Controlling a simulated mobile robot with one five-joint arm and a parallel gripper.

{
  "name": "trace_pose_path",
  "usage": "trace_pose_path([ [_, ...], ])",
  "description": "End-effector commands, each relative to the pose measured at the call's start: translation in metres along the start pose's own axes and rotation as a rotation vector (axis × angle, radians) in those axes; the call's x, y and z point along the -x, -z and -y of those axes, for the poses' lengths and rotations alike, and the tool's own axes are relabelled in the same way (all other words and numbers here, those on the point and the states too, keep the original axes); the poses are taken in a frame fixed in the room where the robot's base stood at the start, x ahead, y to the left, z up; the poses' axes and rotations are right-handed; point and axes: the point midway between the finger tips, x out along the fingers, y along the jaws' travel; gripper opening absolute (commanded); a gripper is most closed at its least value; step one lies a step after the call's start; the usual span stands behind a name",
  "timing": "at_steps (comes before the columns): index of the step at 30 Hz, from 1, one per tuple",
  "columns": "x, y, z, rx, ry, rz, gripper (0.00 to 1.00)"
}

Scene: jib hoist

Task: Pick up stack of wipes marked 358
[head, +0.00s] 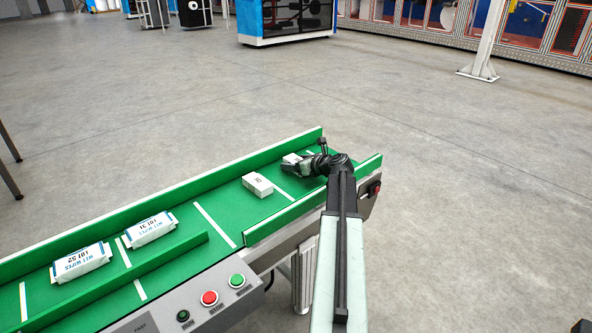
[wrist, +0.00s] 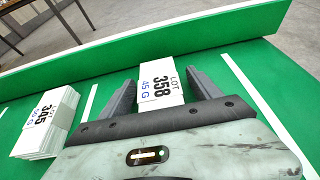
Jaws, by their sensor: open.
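The stack of wipes marked 358 (wrist: 161,83) is a white block with "LOT 358" and "45 G" on its top. In the wrist view it lies between the two dark fingers of my gripper (wrist: 165,90), which stand apart on either side of it. I cannot tell whether the fingers touch it. In the head view the stack (head: 291,159) shows partly behind my gripper (head: 303,166), near the far end of the green conveyor.
A white stack marked 345 (wrist: 48,125) lies left of my gripper on the green conveyor (head: 215,240). Two wet-wipes packs, lot 31 (head: 151,229) and lot 52 (head: 80,263), lie farther left. Green side rails edge the belt. A button panel (head: 209,297) is on its near side.

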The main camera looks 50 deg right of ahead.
Motion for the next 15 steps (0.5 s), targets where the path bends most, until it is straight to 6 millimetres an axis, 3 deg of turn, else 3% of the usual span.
trace_pose_path([
  [6, -0.0029, -0.0006, -0.0006, 0.000, 0.000, 0.000, 0.73],
  [13, -0.0030, -0.0006, -0.0011, 0.000, -0.001, 0.000, 0.09],
  [15, -0.0030, -0.0007, -0.0012, 0.000, -0.001, 0.000, 0.04],
])
